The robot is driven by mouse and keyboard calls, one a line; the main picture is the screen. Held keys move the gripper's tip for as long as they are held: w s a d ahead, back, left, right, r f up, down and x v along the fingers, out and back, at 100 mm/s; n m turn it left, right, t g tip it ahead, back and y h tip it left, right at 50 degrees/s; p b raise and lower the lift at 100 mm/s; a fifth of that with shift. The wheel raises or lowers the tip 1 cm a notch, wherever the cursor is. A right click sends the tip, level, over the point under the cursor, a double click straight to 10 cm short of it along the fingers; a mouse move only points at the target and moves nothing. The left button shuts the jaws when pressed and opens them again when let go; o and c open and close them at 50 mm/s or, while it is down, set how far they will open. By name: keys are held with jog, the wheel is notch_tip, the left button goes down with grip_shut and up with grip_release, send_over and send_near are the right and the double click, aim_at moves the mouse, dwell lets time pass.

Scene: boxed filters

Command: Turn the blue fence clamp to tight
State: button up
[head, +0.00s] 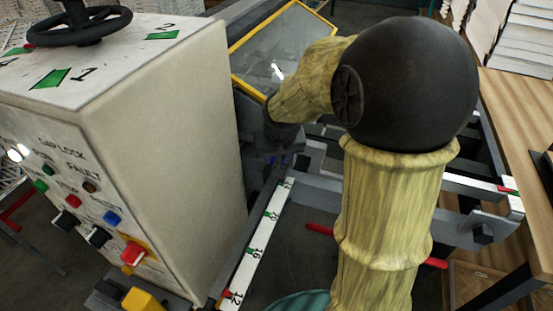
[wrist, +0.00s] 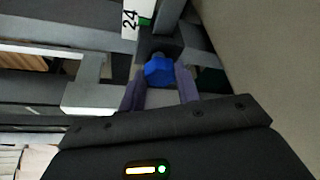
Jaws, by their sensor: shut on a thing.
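The blue fence clamp (wrist: 158,70) is a small faceted blue knob on a dark block, near the top middle of the wrist view. My gripper (wrist: 160,84) has its two purple-grey fingers on either side of the knob and is shut on it. In the head view my gripper (head: 278,158) reaches down to the fence rail behind the machine cabinet. There only small blue specks show by the fingers, and most of the clamp is hidden. Which way the clamp is turned cannot be told.
A white scale strip (head: 252,246) with numbers and green and red marks runs along the rail. The tall beige cabinet (head: 185,130) with buttons and a black handwheel (head: 82,22) stands close on the left. A yellow-framed clear guard (head: 285,50) is behind my wrist. A wooden table (head: 522,115) is at right.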

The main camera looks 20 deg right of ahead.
jog(key=o, duration=1)
jog(key=shift+c, duration=0.2)
jog(key=shift+r, duration=0.1)
jog(key=p+v, duration=0.1)
jog(key=v, duration=1.6)
jog(key=shift+p, duration=0.3)
jog(key=shift+s+a, duration=0.1)
